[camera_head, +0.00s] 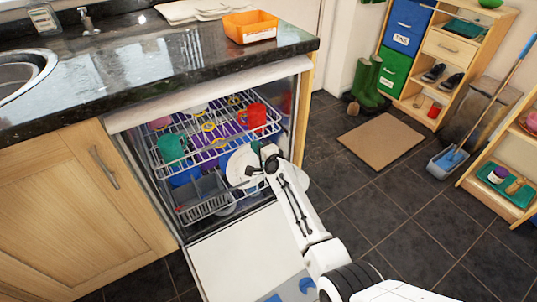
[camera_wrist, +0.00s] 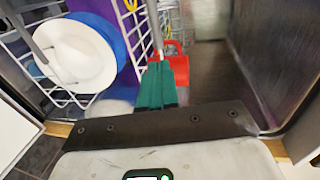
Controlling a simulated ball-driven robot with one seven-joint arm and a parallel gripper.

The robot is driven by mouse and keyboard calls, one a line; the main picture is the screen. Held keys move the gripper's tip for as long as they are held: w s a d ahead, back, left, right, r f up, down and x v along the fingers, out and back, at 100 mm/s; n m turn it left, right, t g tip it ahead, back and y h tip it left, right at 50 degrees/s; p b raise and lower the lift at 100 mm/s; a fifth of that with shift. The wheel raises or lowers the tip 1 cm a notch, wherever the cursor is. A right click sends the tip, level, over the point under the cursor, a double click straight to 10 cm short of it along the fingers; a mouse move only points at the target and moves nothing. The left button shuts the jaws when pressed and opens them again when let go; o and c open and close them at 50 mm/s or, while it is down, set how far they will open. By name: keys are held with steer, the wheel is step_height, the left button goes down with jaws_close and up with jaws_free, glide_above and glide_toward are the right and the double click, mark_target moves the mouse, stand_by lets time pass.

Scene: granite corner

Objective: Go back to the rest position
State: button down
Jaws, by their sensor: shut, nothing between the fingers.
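My gripper (camera_head: 271,165) is at the open front of the dishwasher, beside the racks, on the end of my white arm. In the wrist view its green fingers (camera_wrist: 162,84) are shut with nothing between them. A red mug (camera_wrist: 175,68) shows just beyond the fingertips; in the head view a red mug (camera_head: 252,117) sits on the upper rack's right side. A white plate (camera_wrist: 78,52) stands to the left of the fingers, with a blue one behind it. Part of the plate (camera_head: 241,163) is hidden by my gripper in the head view.
The dishwasher door (camera_head: 235,255) is folded down under my arm. A grey cutlery basket (camera_head: 205,196) is left of my gripper. The granite counter (camera_head: 150,62) with an orange tray (camera_head: 250,26) is above. Open tiled floor (camera_head: 395,200) lies to the right, with a mat (camera_head: 383,141).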

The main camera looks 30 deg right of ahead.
steer(key=s+r+p, duration=0.1)
steer(key=s+p, duration=0.1)
steer(key=s, duration=0.4)
steer(key=shift+s, duration=0.35)
